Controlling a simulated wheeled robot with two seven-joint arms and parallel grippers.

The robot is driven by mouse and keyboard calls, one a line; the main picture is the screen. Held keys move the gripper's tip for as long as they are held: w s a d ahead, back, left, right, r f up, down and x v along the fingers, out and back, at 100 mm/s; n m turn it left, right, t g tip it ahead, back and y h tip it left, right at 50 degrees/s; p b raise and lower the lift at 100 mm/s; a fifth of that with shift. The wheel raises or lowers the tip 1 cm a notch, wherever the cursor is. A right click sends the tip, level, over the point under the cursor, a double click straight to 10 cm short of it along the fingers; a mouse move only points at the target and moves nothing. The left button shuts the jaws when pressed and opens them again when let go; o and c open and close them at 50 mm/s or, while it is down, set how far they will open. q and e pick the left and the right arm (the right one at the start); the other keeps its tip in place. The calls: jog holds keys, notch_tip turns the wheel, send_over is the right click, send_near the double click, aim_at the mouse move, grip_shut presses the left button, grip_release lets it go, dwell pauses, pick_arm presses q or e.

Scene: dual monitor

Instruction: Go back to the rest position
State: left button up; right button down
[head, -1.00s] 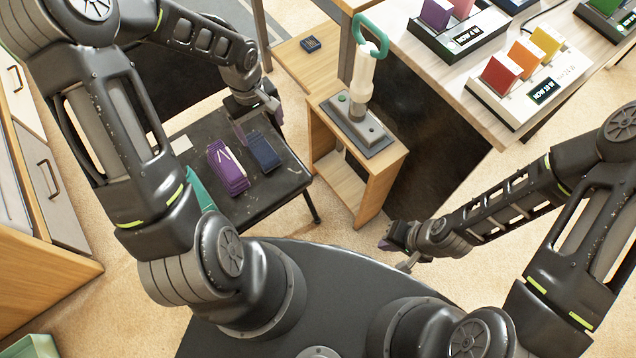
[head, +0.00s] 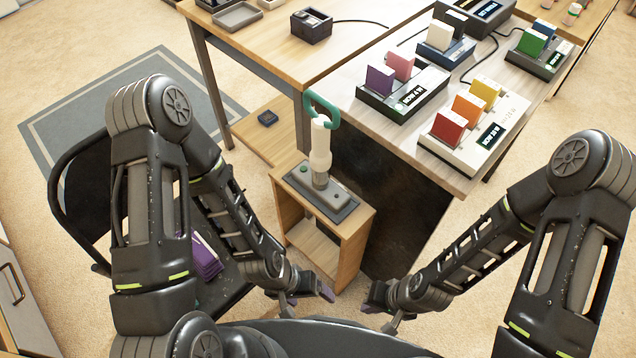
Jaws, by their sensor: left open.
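My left gripper (head: 308,297) hangs low in the middle of the head view, in front of the small wooden stand. Its jaws are apart with nothing between them. My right gripper (head: 383,309) hangs just to its right at about the same height, its fingers looking apart and empty. The two grippers face each other with a gap between them. Both forearms slope inward from bent elbows, roughly mirroring each other.
A small wooden stand (head: 355,245) with a grey base and a white, green-handled device (head: 320,150) is just beyond the grippers. A table (head: 370,125) with card-holding boxes stands behind right. A black chair (head: 85,205) with purple items (head: 207,262) is left, partly behind my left arm.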

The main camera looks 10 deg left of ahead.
notch_tip(320, 180, up, 12)
jog(key=p, duration=1.1)
jog(key=shift+r, duration=0.15)
